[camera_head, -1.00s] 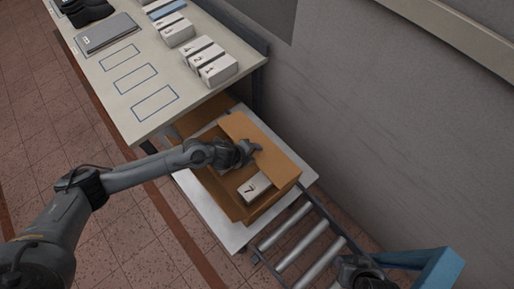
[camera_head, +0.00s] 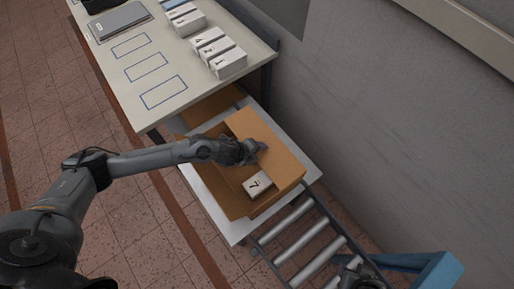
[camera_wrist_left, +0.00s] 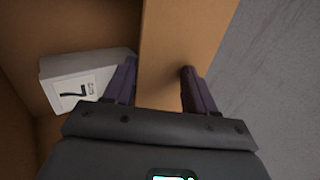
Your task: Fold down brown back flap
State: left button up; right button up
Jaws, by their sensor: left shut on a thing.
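An open brown cardboard box (camera_head: 207,172) stands on a white surface below the table. Its brown back flap (camera_head: 284,158) is on the wall side, raised and slanting. My left gripper (camera_head: 260,148) reaches over the box from the left and is shut on this flap. In the left wrist view, the flap (camera_wrist_left: 180,40) passes between the two dark fingers (camera_wrist_left: 158,88). A white box marked 7 (camera_head: 258,184) lies inside the brown box; it also shows in the left wrist view (camera_wrist_left: 85,72). My right gripper (camera_head: 357,278) is partly visible at the bottom edge, its fingers unclear.
A roller conveyor (camera_head: 312,240) begins at the near end of the white surface (camera_head: 232,228), with a blue frame (camera_head: 430,272) beside it. The table (camera_head: 120,75) holds several white boxes (camera_head: 229,63) and a grey case (camera_head: 120,20). A grey wall (camera_head: 390,130) stands close on the right.

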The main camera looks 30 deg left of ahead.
pick_arm(q)
jog(key=shift+s+r, duration=0.3)
jog(key=shift+r, duration=0.05)
jog(key=p+v, duration=0.1)
jog(key=v, duration=0.9)
jog(key=shift+a, duration=0.1)
jog(key=shift+p, duration=0.3)
